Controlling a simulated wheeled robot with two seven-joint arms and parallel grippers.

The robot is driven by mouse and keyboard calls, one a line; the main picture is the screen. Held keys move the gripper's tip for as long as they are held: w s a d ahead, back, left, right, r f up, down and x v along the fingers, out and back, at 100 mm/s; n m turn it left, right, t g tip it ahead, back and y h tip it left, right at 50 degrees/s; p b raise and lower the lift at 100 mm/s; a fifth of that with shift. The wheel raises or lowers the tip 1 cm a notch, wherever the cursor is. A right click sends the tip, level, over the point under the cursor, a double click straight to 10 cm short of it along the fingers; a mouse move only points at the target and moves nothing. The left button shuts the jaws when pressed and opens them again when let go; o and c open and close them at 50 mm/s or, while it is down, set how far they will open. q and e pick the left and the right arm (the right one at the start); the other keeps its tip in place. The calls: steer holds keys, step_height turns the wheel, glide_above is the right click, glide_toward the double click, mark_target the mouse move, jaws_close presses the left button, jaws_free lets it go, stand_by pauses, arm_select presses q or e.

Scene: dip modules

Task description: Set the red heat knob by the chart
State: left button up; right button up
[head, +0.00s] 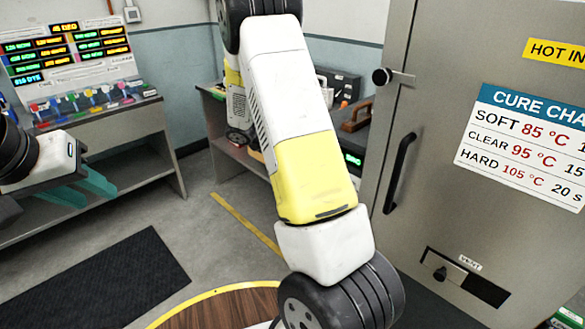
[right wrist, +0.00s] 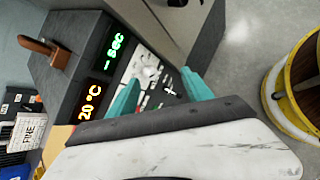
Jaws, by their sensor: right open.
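The cure chart (head: 520,138) hangs on the grey cabinet door in the head view: soft 85 °C, clear 95 °C, hard 105 °C, its right edge cut off. In the right wrist view a dark control box carries an orange display (right wrist: 90,102) reading 20 °C and a green display (right wrist: 114,52) reading "- sec". My open right gripper (right wrist: 160,92) faces the box's pale panel (right wrist: 150,72), its teal fingers apart. I cannot make out the red knob; a finger may hide it. My left gripper (head: 80,188) is open and empty, away from the box.
The grey cabinet (head: 425,130) has a black handle (head: 400,172) and a vent slider (head: 440,273). A brown-handled thing (right wrist: 42,48) is on the box. A bench with a lit board (head: 75,55) stands at the left. A dark mat (head: 100,285) lies on the floor.

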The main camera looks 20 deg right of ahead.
steer(key=w+d+f+n+t+h, duration=0.2)
steer(key=w+f+n+t+h, duration=0.6)
steer(key=w+f+n, duration=0.65)
steer(key=shift+t+y, duration=0.3)
steer(key=shift+y, duration=0.1)
steer(key=d, duration=0.2)
steer(key=d+f, duration=0.1)
steer(key=d, duration=0.1)
steer(key=w+d+f, duration=0.1)
steer(key=d, duration=0.2)
jaws_close()
